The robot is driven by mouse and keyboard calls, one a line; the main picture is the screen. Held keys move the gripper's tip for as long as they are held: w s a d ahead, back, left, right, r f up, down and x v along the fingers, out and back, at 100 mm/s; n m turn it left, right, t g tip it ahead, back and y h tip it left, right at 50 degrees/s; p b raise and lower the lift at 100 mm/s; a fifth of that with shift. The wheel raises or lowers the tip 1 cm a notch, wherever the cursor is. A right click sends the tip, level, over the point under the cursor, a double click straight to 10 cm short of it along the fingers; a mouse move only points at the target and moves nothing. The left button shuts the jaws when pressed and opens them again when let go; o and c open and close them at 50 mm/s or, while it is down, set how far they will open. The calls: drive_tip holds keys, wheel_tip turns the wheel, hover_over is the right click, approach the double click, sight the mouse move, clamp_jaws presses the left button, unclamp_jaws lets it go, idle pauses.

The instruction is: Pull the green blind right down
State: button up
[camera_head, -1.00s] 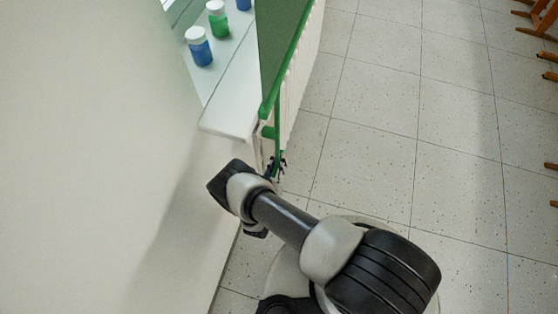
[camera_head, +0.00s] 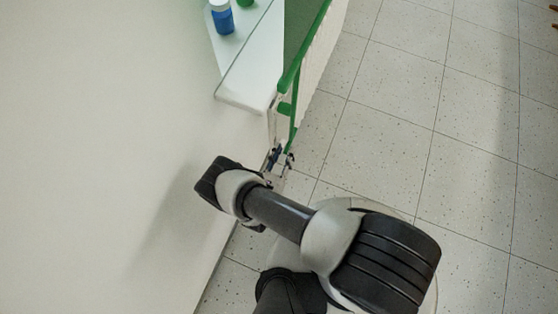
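The green blind (camera_head: 297,38) hangs in front of the white sill at the top of the view, seen steeply from above. A green bar (camera_head: 300,58) runs along its near edge. A narrow green piece (camera_head: 292,128) reaches down from the bar's near end towards my gripper (camera_head: 283,160). My gripper is small in view, beyond my wrist, beside the wall and at the lower end of this green piece. Whether its fingers are open or shut on it is too small to tell. The blind's lower part is mostly hidden by the steep angle.
The white sill (camera_head: 246,84) holds a blue jar with a white lid (camera_head: 222,20) and part of a green jar (camera_head: 245,2). A plain wall (camera_head: 110,120) fills the left, close to my arm.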

drive_tip(key=shift+v, duration=2.55)
drive_tip(key=shift+c, duration=0.4)
